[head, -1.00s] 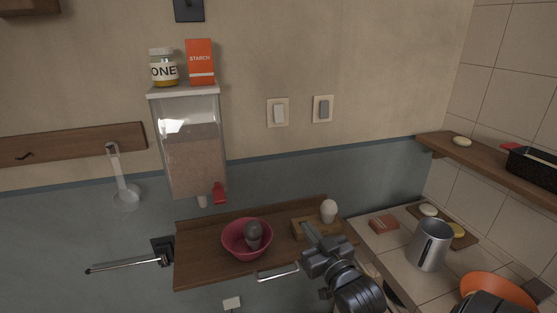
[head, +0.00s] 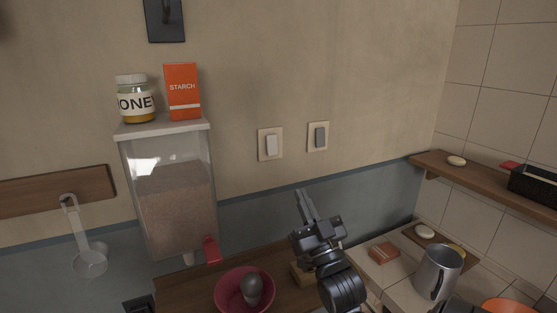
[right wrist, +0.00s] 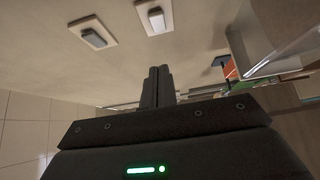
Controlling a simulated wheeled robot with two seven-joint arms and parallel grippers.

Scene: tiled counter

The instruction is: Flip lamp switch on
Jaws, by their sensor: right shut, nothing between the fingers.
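Two switches on square cream plates are on the beige wall in the head view. The left switch (head: 271,146) has a white rocker, and the right switch (head: 319,136) has a dark grey one. Both also show near the top of the right wrist view, the grey one (right wrist: 94,36) at left and the white one (right wrist: 156,20) at right. My right gripper (head: 303,192) is shut and empty. Its fingertips point up, below the switch plates and apart from them. They also show in the right wrist view (right wrist: 160,70). I cannot see my left gripper or which switch is the lamp's.
A clear dispenser (head: 172,190) hangs left of the switches, with a jar (head: 135,101) and a starch box (head: 183,92) on top. A pink bowl (head: 233,298) is on the wooden shelf below. A metal jug (head: 436,270) stands on the tiled counter. The wall around the switches is clear.

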